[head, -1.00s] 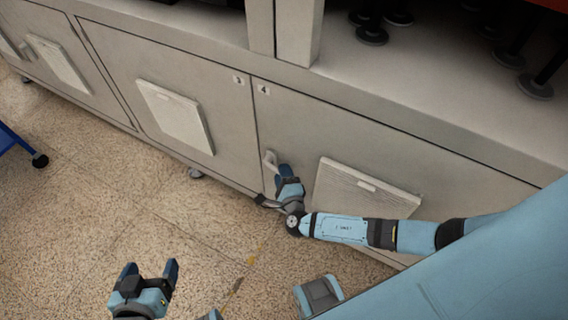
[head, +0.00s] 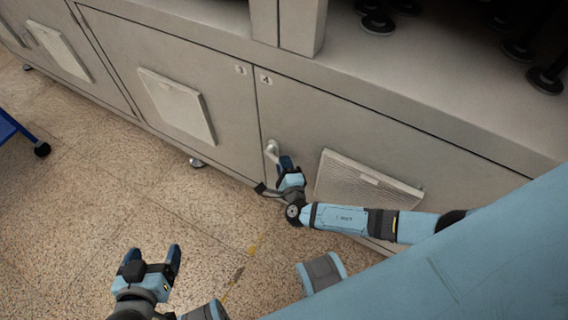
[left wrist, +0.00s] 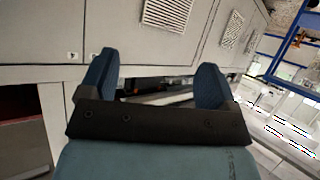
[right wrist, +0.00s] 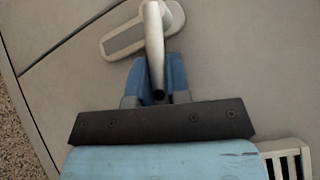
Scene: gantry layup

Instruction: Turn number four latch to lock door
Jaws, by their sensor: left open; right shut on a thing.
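The number four door (head: 300,125) is a grey cabinet panel with a "4" label (head: 266,79) at its upper left corner. Its latch (head: 271,150) is a light grey handle near the door's left edge. In the right wrist view the latch (right wrist: 153,40) has a rounded base plate, and its lever runs down between my fingers. My right gripper (head: 284,166) is shut on the lever; it also shows in the right wrist view (right wrist: 155,85). My left gripper (head: 154,258) is open and empty above the floor, with its fingers apart in the left wrist view (left wrist: 155,85).
A vent panel (head: 368,182) is on the door right of the latch. The number three door (head: 190,75) with its own vent (head: 177,106) adjoins on the left. A blue stand on a caster (head: 41,149) is at far left. The speckled floor (head: 90,210) is clear around my left gripper.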

